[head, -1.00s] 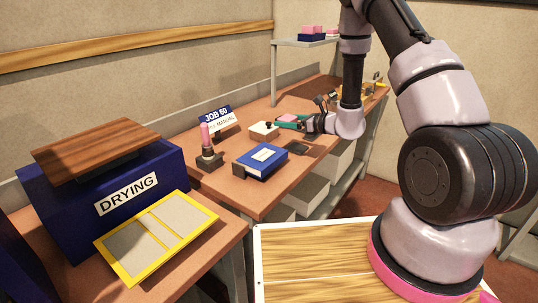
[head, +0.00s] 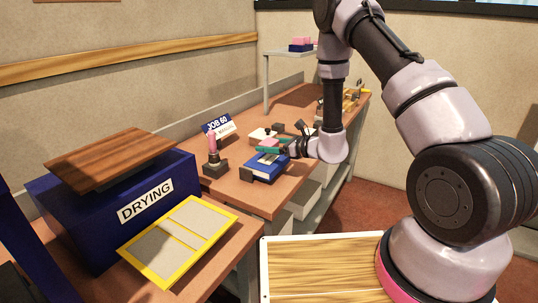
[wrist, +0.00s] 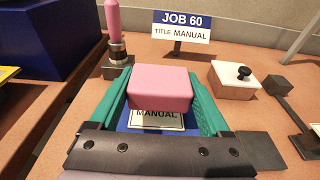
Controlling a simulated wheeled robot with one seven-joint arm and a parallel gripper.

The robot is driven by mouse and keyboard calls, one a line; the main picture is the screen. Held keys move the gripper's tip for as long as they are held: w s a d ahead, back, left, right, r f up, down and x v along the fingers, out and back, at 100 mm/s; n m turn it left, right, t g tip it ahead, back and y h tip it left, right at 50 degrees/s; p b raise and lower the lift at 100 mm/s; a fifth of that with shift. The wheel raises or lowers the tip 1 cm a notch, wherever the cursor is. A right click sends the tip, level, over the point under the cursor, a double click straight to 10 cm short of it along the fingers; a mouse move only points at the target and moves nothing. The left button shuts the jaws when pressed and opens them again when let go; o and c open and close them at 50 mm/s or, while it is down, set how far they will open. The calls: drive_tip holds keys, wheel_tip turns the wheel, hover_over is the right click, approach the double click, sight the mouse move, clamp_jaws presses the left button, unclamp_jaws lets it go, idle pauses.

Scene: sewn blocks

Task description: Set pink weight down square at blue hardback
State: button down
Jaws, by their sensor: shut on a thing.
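My gripper (head: 268,147) is over the blue hardback (head: 262,168) on the workbench. In the wrist view its two teal fingers (wrist: 160,78) stand on either side of the pink weight (wrist: 160,90), a smooth pink block, and are shut on it. The weight looks roughly square to the fingers. The hardback also shows in the wrist view (wrist: 125,125), with its white MANUAL label partly hidden under the weight. I cannot tell whether the weight touches the cover. In the head view the weight (head: 270,142) is mostly hidden by the fingers.
A pink-handled tool (head: 212,152) stands left of the hardback. A JOB 60 sign (wrist: 182,27) and a white block with a black knob (wrist: 235,80) stand beyond it. A dark block (wrist: 260,150) lies to the right. The DRYING box (head: 120,190) is at left.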

sight(269, 158)
drive_tip(key=shift+f, duration=1.7)
drive_tip(key=shift+f, duration=0.15)
unclamp_jaws()
